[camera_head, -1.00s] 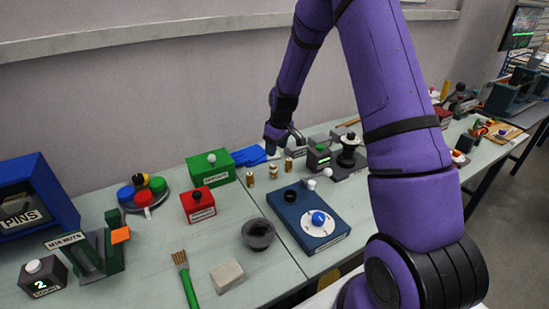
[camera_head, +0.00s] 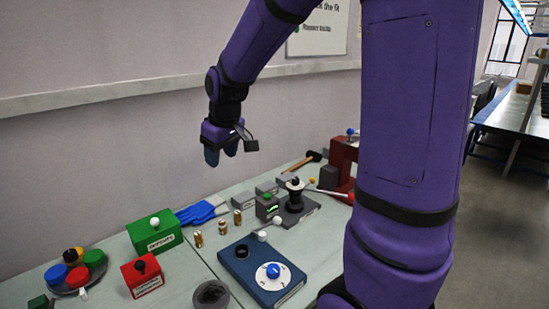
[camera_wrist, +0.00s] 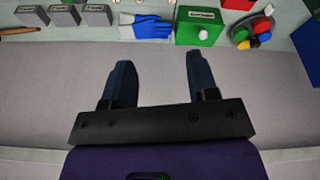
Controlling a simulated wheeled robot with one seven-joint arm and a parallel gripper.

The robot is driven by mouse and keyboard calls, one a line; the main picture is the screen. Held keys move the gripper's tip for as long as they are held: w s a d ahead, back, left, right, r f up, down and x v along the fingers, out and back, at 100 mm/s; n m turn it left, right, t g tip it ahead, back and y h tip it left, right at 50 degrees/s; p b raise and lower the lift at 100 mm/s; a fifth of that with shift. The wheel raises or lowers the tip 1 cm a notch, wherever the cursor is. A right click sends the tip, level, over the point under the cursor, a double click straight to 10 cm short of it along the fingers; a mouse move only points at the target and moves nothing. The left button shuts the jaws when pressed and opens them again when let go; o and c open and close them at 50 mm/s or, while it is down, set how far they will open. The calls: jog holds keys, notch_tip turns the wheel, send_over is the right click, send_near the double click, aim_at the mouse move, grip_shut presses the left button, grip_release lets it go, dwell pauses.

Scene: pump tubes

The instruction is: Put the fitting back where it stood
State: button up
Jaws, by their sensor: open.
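Three small brass fittings stand upright in a slanting row on the table: a left one (camera_head: 198,239), a middle one (camera_head: 222,226) and a right one (camera_head: 238,216). I cannot tell which of them the task means. My gripper (camera_head: 221,156) is in the air near the wall, well above and behind the fittings, touching nothing. In the wrist view its two dark fingers (camera_wrist: 159,62) are spread apart with nothing between them.
A blue glove (camera_head: 201,212) and a green box (camera_head: 154,233) lie behind and left of the fittings. A blue base with a dial (camera_head: 262,272) is in front. A dark stand with a black spool (camera_head: 296,208) is at right. The wall is close behind.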

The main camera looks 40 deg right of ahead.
jog(key=s+a+r+m+t, duration=0.1)
jog(key=s+r, duration=0.3)
jog(key=s, duration=0.8)
jog(key=s+a+r+m+t, duration=0.1)
jog(key=s+a+r, duration=0.2)
jog(key=s, duration=0.9)
jog(key=shift+r+m, duration=0.4)
jog(key=shift+r, duration=0.25)
jog(key=shift+s, duration=0.1)
